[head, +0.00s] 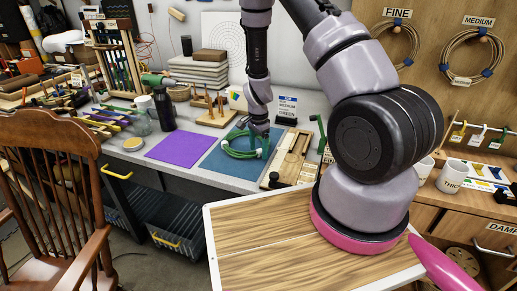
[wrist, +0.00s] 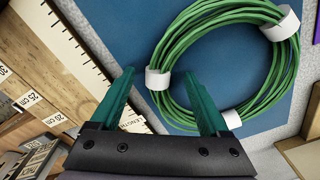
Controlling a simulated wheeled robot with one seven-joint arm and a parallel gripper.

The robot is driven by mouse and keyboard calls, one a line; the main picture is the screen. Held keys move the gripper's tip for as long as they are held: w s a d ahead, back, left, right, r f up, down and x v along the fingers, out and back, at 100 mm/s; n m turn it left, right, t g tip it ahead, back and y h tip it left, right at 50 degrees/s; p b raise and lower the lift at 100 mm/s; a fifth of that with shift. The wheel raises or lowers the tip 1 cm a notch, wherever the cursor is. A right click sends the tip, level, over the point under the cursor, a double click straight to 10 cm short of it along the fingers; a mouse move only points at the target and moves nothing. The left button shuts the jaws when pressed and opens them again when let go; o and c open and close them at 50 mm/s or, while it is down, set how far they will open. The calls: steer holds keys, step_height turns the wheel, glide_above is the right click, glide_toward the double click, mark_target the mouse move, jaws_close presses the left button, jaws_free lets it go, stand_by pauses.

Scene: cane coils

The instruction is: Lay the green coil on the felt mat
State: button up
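The green coil (head: 241,153), a ring of green cane with white ties, lies on a dark blue mat (head: 212,163) on the bench. In the wrist view the coil (wrist: 283,78) lies flat, with blue mat (wrist: 222,62) showing through its middle. My gripper (head: 262,131) is above the coil's far right side.
A purple mat (head: 182,147) lies bare left of the blue one. A wooden measuring board (head: 290,158) stands close on the right. A peg block (head: 217,117) and cards are behind. A wooden chair (head: 50,200) is at left.

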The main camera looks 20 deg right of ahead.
step_height(320, 180, up, 11)
steer(key=shift+s, duration=0.2)
stand_by(0.4)
steer(key=shift+f, duration=0.1)
steer(key=s+r+n+t+y, duration=0.1)
steer(key=s+r+n+t, duration=0.15)
steer(key=r, duration=0.95)
steer(key=s+r+n+t+y, duration=0.1)
steer(key=s+r+n+y, duration=0.15)
steer(key=r, duration=0.85)
steer(key=s+d+r+n+t, duration=0.1)
steer(key=s+r+n, duration=0.1)
steer(key=s+r, duration=0.4)
steer(key=s+d+r+n+t+h, duration=0.1)
steer(key=s+r+n+t, duration=0.1)
steer(key=s+r, duration=0.5)
steer(key=s, duration=0.4)
steer(key=shift+d+r+n, duration=0.3)
